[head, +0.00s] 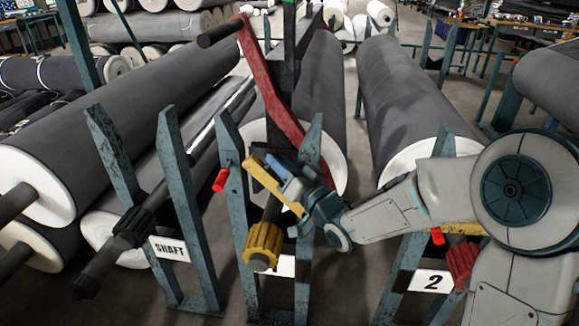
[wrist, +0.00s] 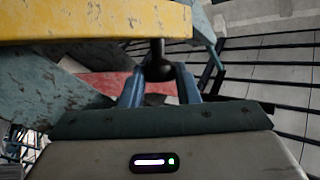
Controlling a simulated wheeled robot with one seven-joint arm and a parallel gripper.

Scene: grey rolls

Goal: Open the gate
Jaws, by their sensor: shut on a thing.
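The gate is a yellow bar (head: 272,184) at the middle stand. In the head view it slants from upper left to lower right, with its lower end by the stand's right post (head: 308,150). My gripper (head: 291,188) is at the bar's right side. In the wrist view the yellow bar (wrist: 90,22) crosses the upper left, and a black knob (wrist: 159,67) hangs beside its end. The blue fingers of my gripper (wrist: 160,78) are shut around this knob. The knob is hidden in the head view.
A yellow toothed shaft end (head: 263,245) lies below the bar. A red handle (head: 220,180) sticks out from the left post. A long red lever (head: 268,90) rises behind. Stand 2 (head: 433,282) is at right, the SHAFT stand (head: 170,248) at left. Large grey rolls (head: 405,90) fill the background.

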